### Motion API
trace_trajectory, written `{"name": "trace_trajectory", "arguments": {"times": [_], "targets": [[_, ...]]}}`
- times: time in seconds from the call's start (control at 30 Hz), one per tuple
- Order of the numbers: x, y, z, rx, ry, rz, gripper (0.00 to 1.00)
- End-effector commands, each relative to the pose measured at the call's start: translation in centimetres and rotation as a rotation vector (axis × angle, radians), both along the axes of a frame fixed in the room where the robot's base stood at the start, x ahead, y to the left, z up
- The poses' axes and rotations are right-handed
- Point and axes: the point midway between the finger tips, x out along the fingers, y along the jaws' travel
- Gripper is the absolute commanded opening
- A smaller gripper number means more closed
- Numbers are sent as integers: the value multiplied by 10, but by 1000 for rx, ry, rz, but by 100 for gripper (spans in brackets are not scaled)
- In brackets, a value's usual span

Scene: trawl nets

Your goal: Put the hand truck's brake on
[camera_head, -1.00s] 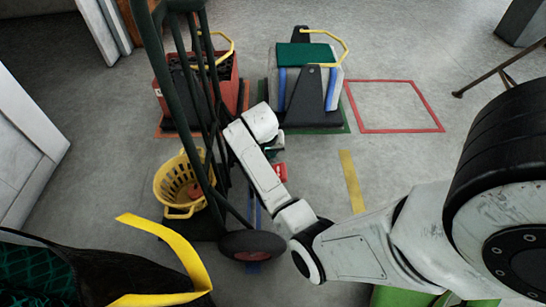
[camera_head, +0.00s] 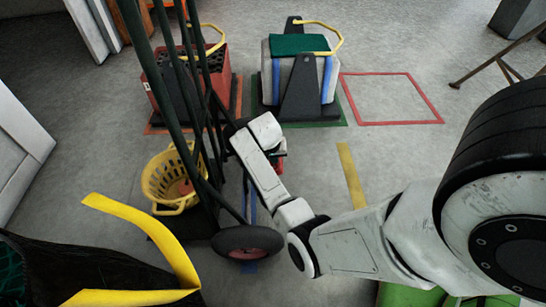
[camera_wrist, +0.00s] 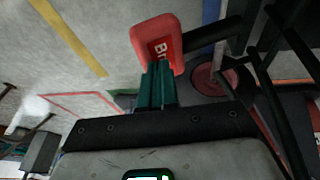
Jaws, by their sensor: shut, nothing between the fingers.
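The hand truck (camera_head: 176,110) has a dark green tubular frame and stands left of my arm, its near black wheel (camera_head: 247,242) on the floor. A red brake pedal with white lettering starting "Br" (camera_wrist: 157,40) sits on a dark bar beside the truck. In the head view only a sliver of red shows beside my wrist. My gripper (camera_wrist: 156,72) is shut and empty, its teal fingers right at the red pedal's lower edge. I cannot tell whether they touch it. In the head view my forearm and wrist mostly hide the gripper.
A yellow basket (camera_head: 165,190) is beside the truck frame. A red crate (camera_head: 165,85) and a grey case with a green top (camera_head: 300,80) stand behind. A red-outlined floor square (camera_head: 390,98) is empty. A black bag with a yellow strap (camera_head: 125,285) is at lower left.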

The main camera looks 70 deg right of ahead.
Motion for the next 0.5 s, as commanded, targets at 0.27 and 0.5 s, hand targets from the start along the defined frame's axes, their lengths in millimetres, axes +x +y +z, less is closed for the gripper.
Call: {"name": "trace_trajectory", "arguments": {"times": [0.27,0.5], "targets": [[-1,0,0,3,-7,-1,0],[-10,-3,-6,36,-81,-4,0]]}}
